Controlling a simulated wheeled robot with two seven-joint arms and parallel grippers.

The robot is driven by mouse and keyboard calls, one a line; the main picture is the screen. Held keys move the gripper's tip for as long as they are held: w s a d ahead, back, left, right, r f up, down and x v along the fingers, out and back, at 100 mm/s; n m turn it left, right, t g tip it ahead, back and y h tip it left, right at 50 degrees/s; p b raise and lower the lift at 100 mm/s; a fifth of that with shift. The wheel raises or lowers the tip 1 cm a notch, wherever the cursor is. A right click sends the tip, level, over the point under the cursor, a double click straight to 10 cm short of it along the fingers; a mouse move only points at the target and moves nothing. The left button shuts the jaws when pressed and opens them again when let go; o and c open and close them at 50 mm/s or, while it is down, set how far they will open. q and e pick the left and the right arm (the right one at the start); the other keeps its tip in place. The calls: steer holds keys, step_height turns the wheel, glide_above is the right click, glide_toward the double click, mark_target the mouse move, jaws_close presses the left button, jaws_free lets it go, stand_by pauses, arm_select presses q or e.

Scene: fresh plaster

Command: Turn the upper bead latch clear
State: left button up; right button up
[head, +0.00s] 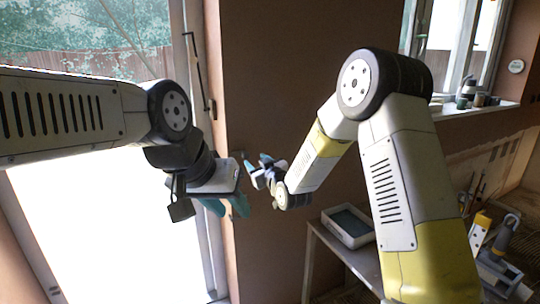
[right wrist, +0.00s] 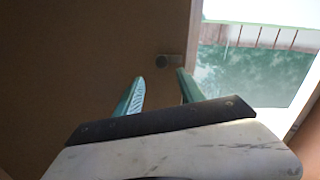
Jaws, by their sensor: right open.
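A small grey fitting with a round part, which looks like the bead latch (right wrist: 168,60), sits on the brown wall beside the glazed opening in the right wrist view. I cannot tell whether it is the upper one. My right gripper (right wrist: 160,77) is open, its two teal fingers pointing towards the fitting with nothing between them. In the head view my right gripper (head: 260,168) is close to the wall, right of the door frame, and the fitting is hard to make out. My left gripper (head: 227,206) hangs lower in front of the door frame, its teal fingers apart and empty.
A tall glazed door (head: 110,190) with a dark handle (head: 200,75) fills the left. A window sill (head: 470,110) with small items is at the upper right.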

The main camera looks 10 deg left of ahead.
mark_target(246, 156)
steer(key=shift+y, duration=0.3)
steer(key=x, duration=0.8)
steer(key=shift+w+a+f, duration=0.2)
steer(key=shift+a+f, duration=0.05)
steer(key=shift+f, duration=0.15)
jaws_close()
